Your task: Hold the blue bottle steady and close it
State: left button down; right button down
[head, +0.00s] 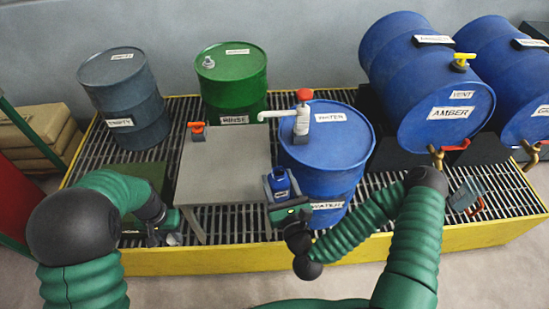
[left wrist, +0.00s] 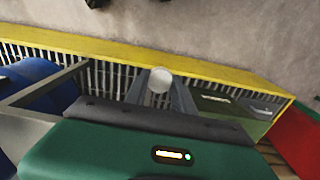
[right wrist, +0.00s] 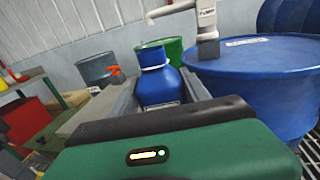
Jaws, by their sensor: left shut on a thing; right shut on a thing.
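The blue bottle (head: 281,184) stands upright in my right gripper (head: 280,195), in front of the blue WATER drum. In the right wrist view the bottle (right wrist: 158,82) sits between the two fingers, with its blue neck up and a pale label partly hidden. My right gripper is shut on it. My left gripper (head: 165,238) is low at the left, apart from the bottle, over the front of the grating. It is shut on a small white round cap (left wrist: 160,80), which shows between its fingertips in the left wrist view.
A grey table (head: 225,165) lies between the grippers, with an orange-handled valve (head: 197,128) at its back. The WATER drum (head: 325,150) with a white pump stands close behind my right gripper. A yellow-edged grating (head: 400,245) runs along the front.

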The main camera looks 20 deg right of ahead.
pick_arm(q)
jog(key=shift+r, duration=0.25)
pick_arm(e)
jog(key=shift+s+a+f, duration=0.1)
jog(key=shift+s, duration=0.1)
